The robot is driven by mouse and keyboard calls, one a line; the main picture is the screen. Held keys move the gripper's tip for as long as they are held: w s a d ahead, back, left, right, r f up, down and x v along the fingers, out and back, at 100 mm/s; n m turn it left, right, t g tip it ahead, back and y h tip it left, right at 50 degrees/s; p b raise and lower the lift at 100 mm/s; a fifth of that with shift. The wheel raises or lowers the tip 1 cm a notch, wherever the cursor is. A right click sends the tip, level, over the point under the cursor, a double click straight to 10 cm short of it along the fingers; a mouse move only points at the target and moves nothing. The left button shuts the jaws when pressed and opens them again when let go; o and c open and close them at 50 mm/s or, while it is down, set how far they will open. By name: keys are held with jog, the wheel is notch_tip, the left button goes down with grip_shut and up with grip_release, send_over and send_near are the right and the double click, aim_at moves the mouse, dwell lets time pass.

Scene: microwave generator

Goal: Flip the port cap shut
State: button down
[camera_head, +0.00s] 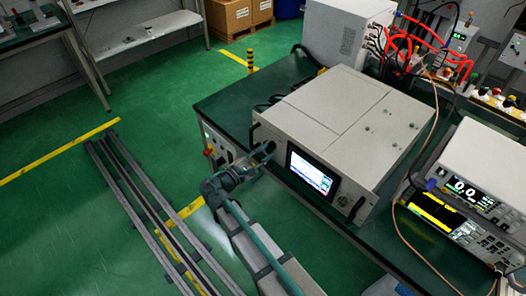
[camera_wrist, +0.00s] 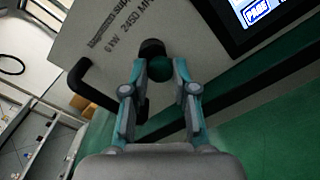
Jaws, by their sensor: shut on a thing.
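The microwave generator (camera_head: 335,115) is a light grey box on the bench, with a lit screen on its front. In the wrist view its front panel (camera_wrist: 110,20) carries printed lettering. A dark round port (camera_wrist: 151,47) stands out from that panel. The port cap (camera_wrist: 160,69) looks like a dark rounded piece just below the port, between my fingertips. My gripper (camera_wrist: 160,72) is shut on it, one teal finger at each side. In the head view my gripper (camera_head: 262,156) is at the generator's left front; the cap is too small to make out there.
A dark handle (camera_wrist: 82,86) juts from the panel left of my fingers. The lit screen (camera_wrist: 262,12) is at upper right. Stacked instruments (camera_head: 465,190) and a loose cable stand right on the green bench (camera_head: 225,105). Floor rails (camera_head: 140,205) run at left.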

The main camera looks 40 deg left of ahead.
jog(key=n+p, duration=0.1)
jog(key=n, duration=0.1)
jog(key=r+n+p, duration=0.1)
jog(key=n+p, duration=0.1)
jog(key=shift+r+n, duration=0.15)
jog(key=shift+n, duration=0.15)
dwell(0.5)
jog(key=c, duration=0.9)
grip_release()
jog(key=s+a, duration=0.2)
jog(key=s, duration=1)
jog(key=shift+w+a, duration=0.1)
